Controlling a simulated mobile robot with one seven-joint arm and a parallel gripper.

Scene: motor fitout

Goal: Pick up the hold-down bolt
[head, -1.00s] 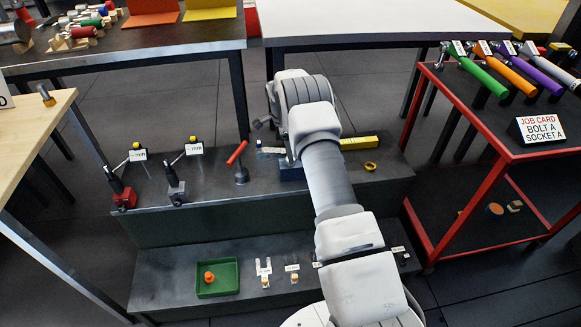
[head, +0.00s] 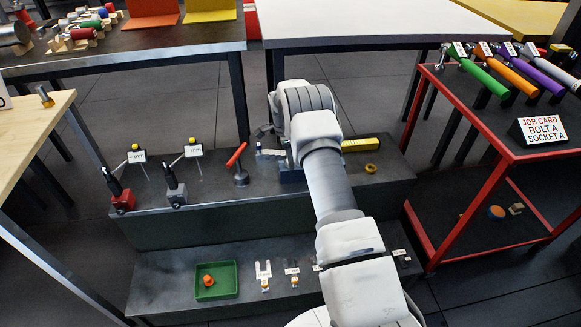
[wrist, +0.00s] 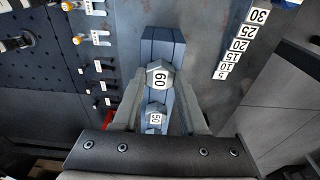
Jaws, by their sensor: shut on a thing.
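In the wrist view, a grey hex-headed bolt marked 60 (wrist: 158,77) sits at a blue slotted rack (wrist: 163,42). A second hex head marked 50 (wrist: 156,118) is in line with it, closer to my palm. My gripper (wrist: 160,84) has one finger on each side of the head marked 60 and is shut on it. The bolt's shank is hidden below its head, so I cannot tell whether it is clear of the rack. In the head view the blue rack (head: 291,175) is partly hidden behind my arm, and my gripper is hidden.
The rack stands on a dark upper step (head: 215,205). A red-handled tool (head: 238,158) stands left of it; a yellow bar (head: 367,144) and yellow ring (head: 371,168) lie right. A green tray (head: 229,290) is on the lower step. A red cart (head: 465,170) stands right.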

